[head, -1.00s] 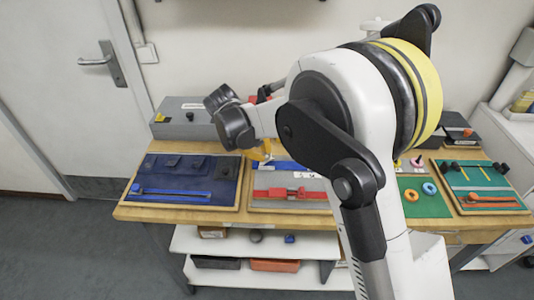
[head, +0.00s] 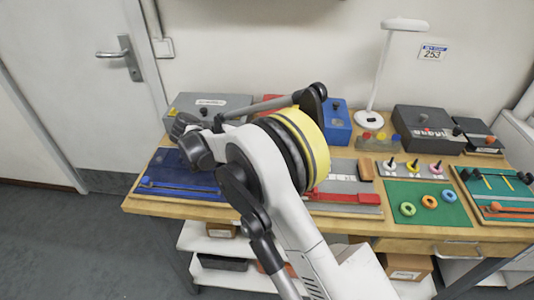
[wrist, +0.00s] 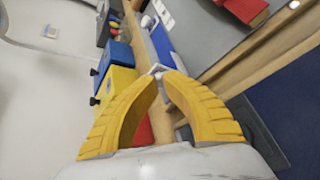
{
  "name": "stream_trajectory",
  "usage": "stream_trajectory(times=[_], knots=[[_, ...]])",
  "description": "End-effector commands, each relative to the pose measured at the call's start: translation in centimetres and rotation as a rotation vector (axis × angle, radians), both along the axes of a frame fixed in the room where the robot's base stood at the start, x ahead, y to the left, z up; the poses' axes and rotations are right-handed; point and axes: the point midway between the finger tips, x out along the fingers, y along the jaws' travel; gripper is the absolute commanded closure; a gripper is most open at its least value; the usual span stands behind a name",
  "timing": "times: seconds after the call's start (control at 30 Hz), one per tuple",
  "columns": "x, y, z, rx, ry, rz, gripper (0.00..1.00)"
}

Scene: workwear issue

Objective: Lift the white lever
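My gripper (wrist: 161,76) shows in the wrist view with two yellow ribbed fingers. Their tips meet or nearly meet, above the bench. A small pale piece (wrist: 157,69) shows right at the tips; I cannot tell whether it is part of the fingers or a thing beyond them. In the head view my arm hides the gripper and part of the bench. I cannot pick out a white lever for certain in either view.
The wooden bench (head: 400,243) carries a grey box (head: 210,103), a blue box (head: 337,122), a dark box (head: 428,128), a blue tray (head: 180,182) and a green mat (head: 425,212) with rings. A white lamp (head: 371,120) stands at the back. A door (head: 75,90) is at left.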

Motion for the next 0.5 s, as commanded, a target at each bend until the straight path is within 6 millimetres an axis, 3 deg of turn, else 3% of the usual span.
stream_trajectory(times=[0.47,0.5], knots=[[0.07,-0.10,-0.26,-0.010,0.002,-0.002,1.00],[0.07,-0.10,-0.26,-0.010,0.002,-0.002,0.87]])
